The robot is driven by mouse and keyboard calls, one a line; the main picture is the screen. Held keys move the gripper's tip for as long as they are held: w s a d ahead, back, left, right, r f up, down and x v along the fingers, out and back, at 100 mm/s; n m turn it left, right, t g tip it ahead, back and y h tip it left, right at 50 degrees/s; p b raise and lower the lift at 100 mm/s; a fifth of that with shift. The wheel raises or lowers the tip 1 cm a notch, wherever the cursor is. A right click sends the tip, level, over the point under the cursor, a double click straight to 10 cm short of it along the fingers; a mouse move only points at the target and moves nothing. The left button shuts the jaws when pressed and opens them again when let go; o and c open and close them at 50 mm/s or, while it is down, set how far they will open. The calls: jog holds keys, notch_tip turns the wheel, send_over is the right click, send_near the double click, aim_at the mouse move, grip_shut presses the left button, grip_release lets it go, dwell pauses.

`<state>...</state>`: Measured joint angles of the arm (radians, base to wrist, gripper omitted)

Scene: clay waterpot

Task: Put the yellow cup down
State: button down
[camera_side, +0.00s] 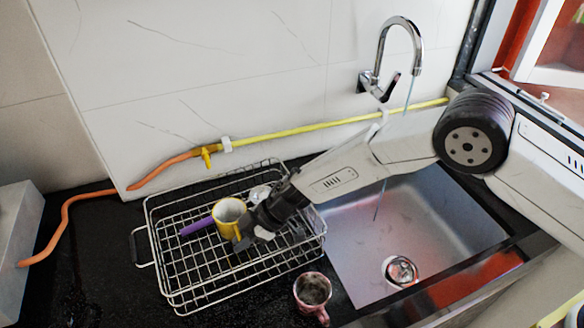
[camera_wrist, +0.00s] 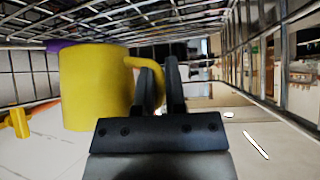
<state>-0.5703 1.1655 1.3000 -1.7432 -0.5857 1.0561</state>
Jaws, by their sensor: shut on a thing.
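The yellow cup (camera_side: 229,212) is in the wire dish rack in the side view, upright with its light inside showing. My gripper (camera_side: 246,232) reaches in from the right, low beside the cup. In the wrist view the cup (camera_wrist: 95,88) fills the left part, and its handle (camera_wrist: 158,82) runs between the two dark fingers of my gripper (camera_wrist: 160,75). The gripper is shut on the handle. I cannot tell whether the cup's base touches the rack's wires.
The wire rack (camera_side: 170,282) stands on the black counter. A purple thing (camera_side: 196,226) lies left of the cup, and a whitish object (camera_side: 260,193) is behind my gripper. A pink mug (camera_side: 312,291) stands right of the rack, before the sink (camera_side: 440,225). A tap (camera_side: 400,50) runs above the sink.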

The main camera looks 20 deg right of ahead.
jog(key=shift+f, duration=1.65)
jog(key=shift+f, duration=0.15)
jog(key=c, duration=0.7)
grip_release()
jog(key=shift+r, duration=0.25)
jog(key=shift+v, duration=1.05)
jog(key=v, duration=0.3)
notch_tip(320, 180, up, 7)
